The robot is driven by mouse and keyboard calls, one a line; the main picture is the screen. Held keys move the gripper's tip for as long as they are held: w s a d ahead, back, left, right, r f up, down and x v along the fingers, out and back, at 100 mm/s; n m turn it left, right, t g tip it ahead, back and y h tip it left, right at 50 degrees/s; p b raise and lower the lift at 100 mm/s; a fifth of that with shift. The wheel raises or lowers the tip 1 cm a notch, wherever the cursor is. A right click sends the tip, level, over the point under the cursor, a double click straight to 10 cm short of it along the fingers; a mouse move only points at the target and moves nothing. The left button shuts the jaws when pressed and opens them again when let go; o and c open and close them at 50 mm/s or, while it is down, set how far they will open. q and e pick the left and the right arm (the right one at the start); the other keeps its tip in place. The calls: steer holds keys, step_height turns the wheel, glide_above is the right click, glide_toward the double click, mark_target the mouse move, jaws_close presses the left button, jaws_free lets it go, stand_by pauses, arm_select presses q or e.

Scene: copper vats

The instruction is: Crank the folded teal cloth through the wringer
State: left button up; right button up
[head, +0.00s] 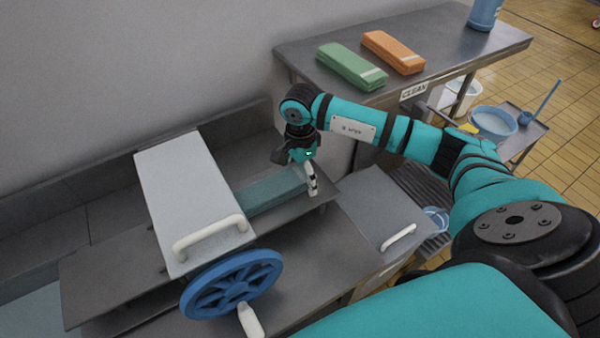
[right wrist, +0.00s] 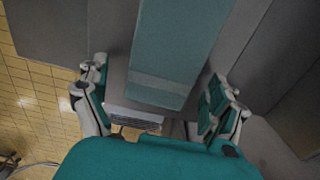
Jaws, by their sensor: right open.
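The folded teal cloth (head: 272,190) lies on the grey feed tray, its left end going under the wringer's white cover (head: 190,195). The wringer has a blue crank wheel (head: 232,283) with a white handle (head: 250,320) at its front. My right gripper (head: 312,180) is at the cloth's right end. In the right wrist view the cloth (right wrist: 178,45) runs between the two spread fingers of my gripper (right wrist: 155,100), with a gap on each side. The gripper is open. My left gripper does not show.
A steel table (head: 450,40) marked CLEAN holds a green folded cloth (head: 350,67), an orange one (head: 394,52) and a blue container (head: 484,14). A blue-rimmed bucket (head: 493,123) stands at the right. A white handle (head: 398,237) is on the grey panel right of the wringer.

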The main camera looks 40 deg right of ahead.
step_height(320, 180, up, 12)
stand_by(0.6)
steer(key=shift+d, duration=0.1)
stand_by(0.4)
